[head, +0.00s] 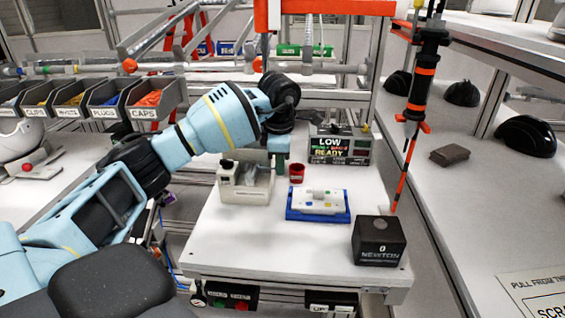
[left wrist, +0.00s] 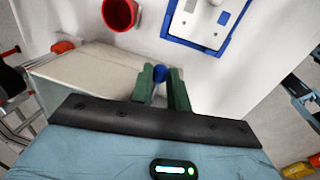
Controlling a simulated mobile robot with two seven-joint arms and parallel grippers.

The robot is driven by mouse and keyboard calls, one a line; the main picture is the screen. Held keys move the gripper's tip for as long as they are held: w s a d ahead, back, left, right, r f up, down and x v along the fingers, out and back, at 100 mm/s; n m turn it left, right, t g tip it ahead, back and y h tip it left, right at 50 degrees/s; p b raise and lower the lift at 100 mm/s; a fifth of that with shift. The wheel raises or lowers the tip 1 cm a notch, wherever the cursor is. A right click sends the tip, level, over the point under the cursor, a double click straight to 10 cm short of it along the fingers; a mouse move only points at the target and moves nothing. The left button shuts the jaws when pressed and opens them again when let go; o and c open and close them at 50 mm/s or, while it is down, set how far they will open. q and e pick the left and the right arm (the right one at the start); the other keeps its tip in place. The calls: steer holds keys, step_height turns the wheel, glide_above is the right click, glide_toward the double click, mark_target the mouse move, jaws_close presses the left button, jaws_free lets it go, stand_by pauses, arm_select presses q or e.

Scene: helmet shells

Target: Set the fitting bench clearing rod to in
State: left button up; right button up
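My left gripper (head: 279,158) reaches down over the far left part of the fitting bench (head: 230,240). In the left wrist view its green fingers (left wrist: 162,88) stand apart with a small blue round knob (left wrist: 160,73) between their tips. No clear gap shows beside the knob, and I cannot tell whether the fingers grip it. A beige box (left wrist: 85,82) is just beside the fingers. Any shaft behind the knob is hidden, so I cannot confirm that it is the clearing rod. My right gripper is in neither view.
A red cup (head: 297,172), a blue-edged tray (head: 318,217) and a white holder (head: 232,190) stand near the gripper. A display (head: 340,148) reads LOW and READY. A black NEWTON box (head: 379,242) sits front right; an orange-black tool (head: 425,70) hangs above.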

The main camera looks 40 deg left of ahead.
arm_select(q)
steer(key=o, duration=0.5)
steer(key=shift+s+a, duration=0.1)
steer(key=shift+a, duration=0.1)
steer(key=shift+c, duration=0.2)
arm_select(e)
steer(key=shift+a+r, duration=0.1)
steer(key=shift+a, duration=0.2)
arm_select(q)
step_height(320, 180, up, 8)
steer(key=s, duration=0.1)
steer(key=shift+d+f, duration=0.15)
steer(key=shift+d, duration=0.25)
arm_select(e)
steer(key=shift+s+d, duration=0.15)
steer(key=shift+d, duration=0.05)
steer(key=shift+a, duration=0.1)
